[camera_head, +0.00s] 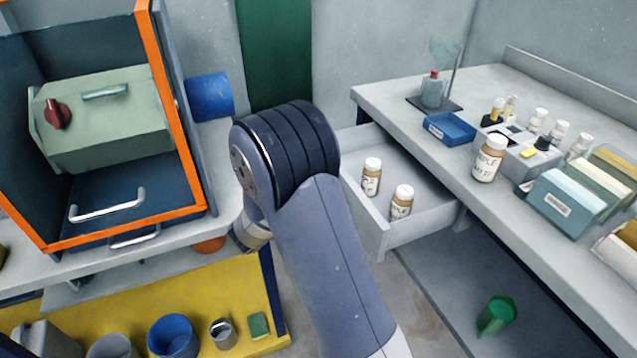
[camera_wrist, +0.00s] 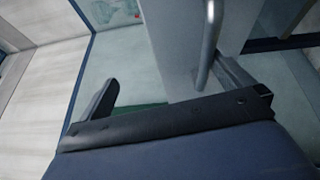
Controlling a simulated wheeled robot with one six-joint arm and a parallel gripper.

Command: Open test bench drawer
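The test bench drawer (camera_head: 388,240) is pulled out below the right-hand grey bench (camera_head: 385,92). Two brown bottles with white caps, one (camera_head: 371,176) behind the other (camera_head: 401,202), stand upright inside it. In the head view my arm covers the drawer's left side, and my gripper is hidden. A metal bar handle (camera_wrist: 208,45) on a pale panel (camera_wrist: 172,50) is ahead, right of that finger. Nothing is seen clamped; contact is unclear.
The bench holds a blue tray (camera_head: 449,128), a bottle (camera_head: 488,158) and boxes (camera_head: 566,202). At left stands an orange-edged cabinet (camera_head: 150,225). A yellow platform (camera_head: 200,290) carries a blue bucket (camera_head: 172,337). A green cup (camera_head: 496,316) is below the bench.

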